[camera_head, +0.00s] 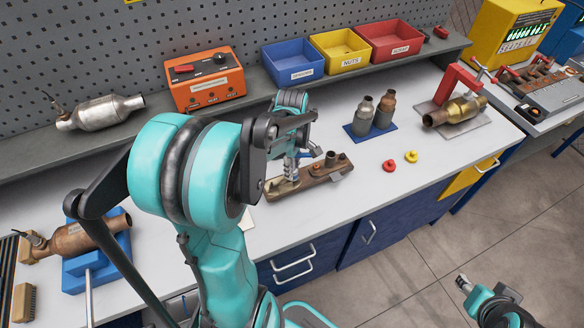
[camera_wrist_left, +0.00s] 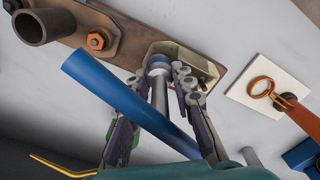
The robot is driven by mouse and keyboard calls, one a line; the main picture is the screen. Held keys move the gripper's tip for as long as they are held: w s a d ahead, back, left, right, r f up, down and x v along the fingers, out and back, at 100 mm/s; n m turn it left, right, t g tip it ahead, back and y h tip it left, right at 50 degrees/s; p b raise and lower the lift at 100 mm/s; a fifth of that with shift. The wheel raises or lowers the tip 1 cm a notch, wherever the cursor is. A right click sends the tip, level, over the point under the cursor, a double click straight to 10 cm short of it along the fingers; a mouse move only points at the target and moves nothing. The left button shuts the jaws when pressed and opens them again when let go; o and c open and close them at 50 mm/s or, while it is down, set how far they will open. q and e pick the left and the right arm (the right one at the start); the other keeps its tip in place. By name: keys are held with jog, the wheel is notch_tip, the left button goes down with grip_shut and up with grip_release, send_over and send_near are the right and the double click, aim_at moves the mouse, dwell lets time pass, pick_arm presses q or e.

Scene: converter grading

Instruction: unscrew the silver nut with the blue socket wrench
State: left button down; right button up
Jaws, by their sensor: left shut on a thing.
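My left gripper (camera_head: 291,160) is above the left part of a brown flanged pipe part (camera_head: 322,178) on the bench. In the left wrist view, my left gripper (camera_wrist_left: 168,88) is shut on the blue socket wrench (camera_wrist_left: 115,95). Its blue bar crosses in front of the fingers and its silver shaft (camera_wrist_left: 160,97) runs between them. The shaft's far end, with a blue ring, is at a tan recess in the part. I cannot make out the silver nut; the socket may hide it. An orange-brown nut (camera_wrist_left: 97,41) sits on the flange. My right gripper (camera_head: 464,283) is low at right, away from the bench.
A blue bin (camera_head: 292,76), yellow bin (camera_head: 340,60) and red bin (camera_head: 390,52) stand on the back shelf. Red and yellow rings (camera_head: 389,166) lie right of the part. A blue mat (camera_head: 370,140) holds two small converters. In the wrist view, a white card (camera_wrist_left: 240,93) lies nearby.

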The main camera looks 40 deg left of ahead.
pick_arm(q)
jog(key=shift+r+p, duration=1.45)
jog(key=shift+r, duration=0.7)
jog(key=shift+f, duration=0.1)
